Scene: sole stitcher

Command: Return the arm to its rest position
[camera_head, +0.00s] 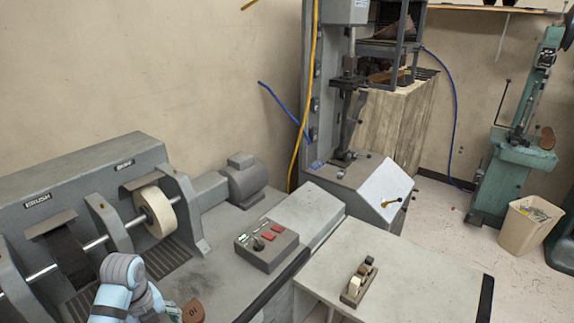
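My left arm (122,285), light blue with grey joints, comes in at the bottom left in front of the grey brushing machine. Its wrist end points right and down, and my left gripper (168,313) shows only in part at the bottom edge; its fingers are cut off or hidden. A brown piece marked with a number, like a shoe sole or heel (193,311), is right beside it. I cannot tell whether the gripper touches or holds it. My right gripper is not in view.
The brushing machine (75,185) carries a shaft with a pale wheel (155,212). A control box (266,246) with red switches stands on the bench. A pale table (400,265) holds a small rack (359,283). Farther back are a tall grey machine (345,180), a green machine (510,165) and a bin (529,228).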

